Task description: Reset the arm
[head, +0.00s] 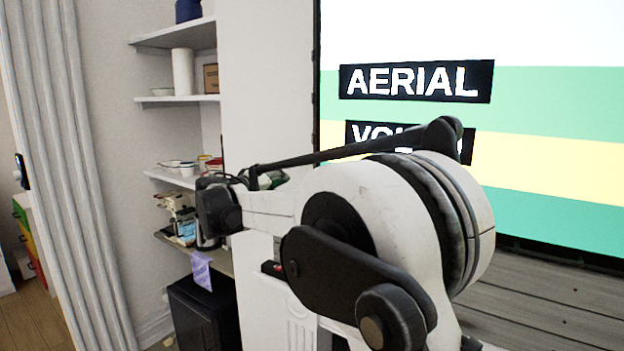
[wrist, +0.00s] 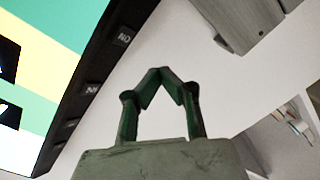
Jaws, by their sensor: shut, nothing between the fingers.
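My gripper (wrist: 165,74) shows in the wrist view with its two dark green fingers meeting at the tips. It is shut and empty. Behind it is a plain white wall, with nothing touching the fingers. In the head view my white and black arm fills the middle and lower right and reaches away to the left, towards the shelves. I cannot make out the gripper fingers there.
A large screen (head: 560,110) with the word AERIAL hangs behind my arm, and its edge shows in the wrist view. White wall shelves (head: 180,98) hold jars, bowls and boxes at the left. A black cabinet (head: 203,312) stands below. A curtain (head: 62,180) hangs far left.

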